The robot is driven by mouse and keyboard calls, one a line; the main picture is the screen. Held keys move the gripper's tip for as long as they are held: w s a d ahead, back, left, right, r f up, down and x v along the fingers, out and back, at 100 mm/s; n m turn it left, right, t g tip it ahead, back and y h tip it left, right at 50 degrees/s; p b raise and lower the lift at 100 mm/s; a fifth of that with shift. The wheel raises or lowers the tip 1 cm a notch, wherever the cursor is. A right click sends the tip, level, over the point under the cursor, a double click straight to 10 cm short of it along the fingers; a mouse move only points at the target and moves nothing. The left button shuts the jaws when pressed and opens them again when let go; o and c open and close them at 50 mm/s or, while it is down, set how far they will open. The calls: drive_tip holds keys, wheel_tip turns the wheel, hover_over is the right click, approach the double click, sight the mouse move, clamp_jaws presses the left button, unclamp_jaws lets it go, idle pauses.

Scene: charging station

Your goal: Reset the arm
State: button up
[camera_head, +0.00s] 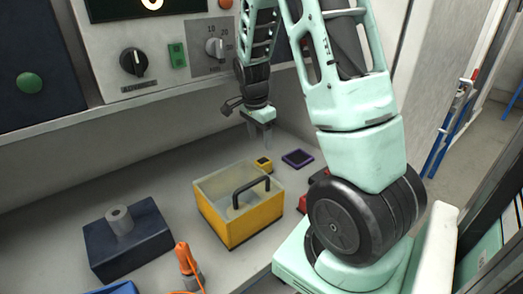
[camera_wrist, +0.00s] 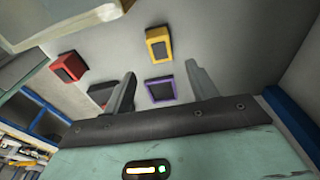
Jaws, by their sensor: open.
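My arm is mint green and reaches over the bench from the right in the head view. My gripper (camera_head: 261,130) hangs above the bench, fingers down, near the back wall panel. In the wrist view the two fingers of my gripper (camera_wrist: 158,88) are spread apart with nothing held between them. Past the fingertips lie a yellow block (camera_wrist: 159,45) with a dark top and a purple-rimmed square (camera_wrist: 161,90). A red block (camera_wrist: 69,67) lies to the left. The yellow block also shows in the head view (camera_head: 264,163), below the gripper and apart from it.
A yellow bin (camera_head: 247,222) with a dark handle stands on the bench, left of my arm's base. A dark blue block (camera_head: 128,241) with a grey cylinder and an orange-handled tool (camera_head: 187,262) stand further left. A control panel with knobs (camera_head: 134,62) is behind.

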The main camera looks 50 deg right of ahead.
drive_tip(key=shift+a+r, duration=0.15)
drive_tip(key=shift+r, duration=0.9)
